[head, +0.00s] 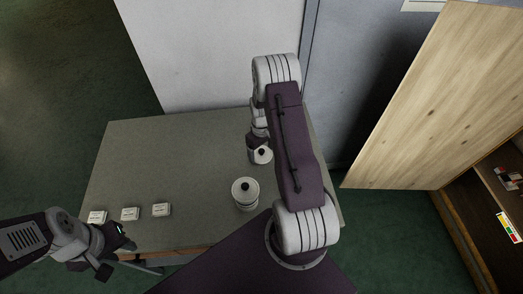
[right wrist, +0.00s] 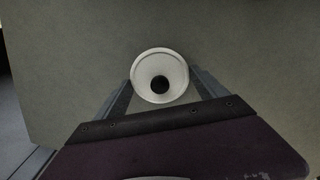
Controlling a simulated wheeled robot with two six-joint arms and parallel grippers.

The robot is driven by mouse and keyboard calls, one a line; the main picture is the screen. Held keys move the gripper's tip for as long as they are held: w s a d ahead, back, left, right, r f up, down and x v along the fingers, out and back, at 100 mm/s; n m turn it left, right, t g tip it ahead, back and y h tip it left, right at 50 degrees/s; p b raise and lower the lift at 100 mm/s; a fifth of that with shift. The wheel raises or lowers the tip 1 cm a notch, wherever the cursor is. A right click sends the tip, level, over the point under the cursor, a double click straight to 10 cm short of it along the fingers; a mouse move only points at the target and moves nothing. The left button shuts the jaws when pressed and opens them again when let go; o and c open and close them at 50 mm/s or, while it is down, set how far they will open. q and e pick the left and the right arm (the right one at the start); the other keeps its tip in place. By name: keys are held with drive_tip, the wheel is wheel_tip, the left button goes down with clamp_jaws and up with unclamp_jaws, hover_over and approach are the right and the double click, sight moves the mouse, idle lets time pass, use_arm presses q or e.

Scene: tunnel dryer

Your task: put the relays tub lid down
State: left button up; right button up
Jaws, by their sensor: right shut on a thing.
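A small round white lid with a black knob (right wrist: 160,64) sits between the two fingers of my right gripper (right wrist: 163,92), which is shut on it. In the head view this lid (head: 262,157) shows just below my right gripper (head: 258,147), over the table. Whether it touches the table or anything under it is hidden. A white round tub with a black knob on top (head: 245,194) stands upright on the table, nearer to me. I cannot read which one is for relays. My left gripper (head: 117,257) looks open and empty by the table's near left corner.
Several small white labelled blocks (head: 130,214) lie in a row along the near left of the grey-green table (head: 175,160). The table's middle and far left are clear. A wooden cabinet door (head: 440,100) stands to the right, beside shelves (head: 490,190).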

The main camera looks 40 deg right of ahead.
sight(262, 150)
drive_tip(key=shift+f, duration=0.25)
drive_tip(key=o, duration=1.2)
drive_tip(key=shift+o, duration=0.2)
wheel_tip(262, 150, up, 12)
drive_tip(key=shift+m+t, duration=0.6)
drive_tip(key=s+a+r, duration=0.1)
drive_tip(key=s+a, duration=0.3)
drive_tip(key=a, duration=0.1)
drive_tip(key=s+a+r, duration=0.2)
drive_tip(key=s+a, duration=0.2)
drive_tip(key=a, duration=0.2)
drive_tip(key=s+a+r, duration=0.1)
drive_tip(key=s+a, duration=0.3)
drive_tip(key=a, duration=0.2)
drive_tip(key=shift+s+a+r+b, duration=0.2)
drive_tip(key=shift+s+r+b, duration=0.1)
drive_tip(key=shift+s+r, duration=0.1)
drive_tip(key=shift+s+f, duration=0.1)
drive_tip(key=shift+s, duration=0.15)
drive_tip(key=shift+w+d+f, duration=0.15)
drive_tip(key=shift+w+d, duration=0.15)
drive_tip(key=shift+d, duration=0.05)
drive_tip(key=shift+a, duration=0.15)
